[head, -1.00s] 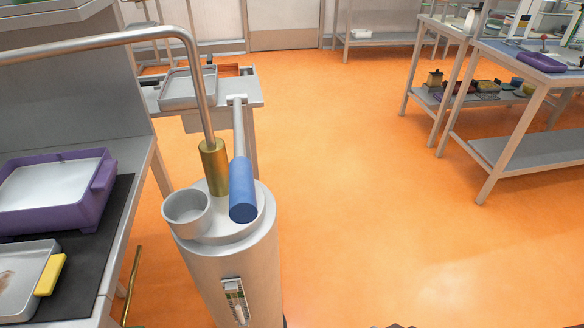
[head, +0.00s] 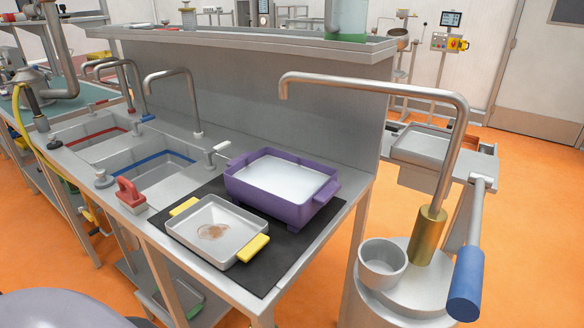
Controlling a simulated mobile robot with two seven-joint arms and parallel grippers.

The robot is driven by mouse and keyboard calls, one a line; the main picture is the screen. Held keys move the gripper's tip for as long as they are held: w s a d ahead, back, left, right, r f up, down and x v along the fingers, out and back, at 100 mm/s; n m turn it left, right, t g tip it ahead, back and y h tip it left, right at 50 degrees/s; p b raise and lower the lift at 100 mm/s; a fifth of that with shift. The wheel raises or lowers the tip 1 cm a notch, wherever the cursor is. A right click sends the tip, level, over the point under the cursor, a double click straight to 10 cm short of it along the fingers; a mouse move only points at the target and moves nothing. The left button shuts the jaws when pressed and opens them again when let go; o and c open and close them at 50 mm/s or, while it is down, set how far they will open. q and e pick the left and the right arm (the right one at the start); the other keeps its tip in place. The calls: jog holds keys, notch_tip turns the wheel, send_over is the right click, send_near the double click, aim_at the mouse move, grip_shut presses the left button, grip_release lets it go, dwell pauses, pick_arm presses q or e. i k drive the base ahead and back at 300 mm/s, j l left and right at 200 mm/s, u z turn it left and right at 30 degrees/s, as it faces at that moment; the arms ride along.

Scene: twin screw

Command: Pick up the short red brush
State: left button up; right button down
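The short red brush (head: 131,195) stands on the steel counter, left of the black mat and in front of the sink basins. It has a red loop handle on top and a pale lower part. Neither of my grippers shows in the head view. A smooth grey rounded shape at the bottom left may be part of my own body.
A grey tray with yellow handles (head: 194,234) and a purple tub (head: 238,188) of white liquid sit on the black mat (head: 292,254). Taps rise behind the basins. A steel cylinder with a blue-handled lever (head: 467,286) stands at right. Orange floor is open at far right.

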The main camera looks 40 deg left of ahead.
aim_at(129, 196)
jog(key=u, duration=2.1)
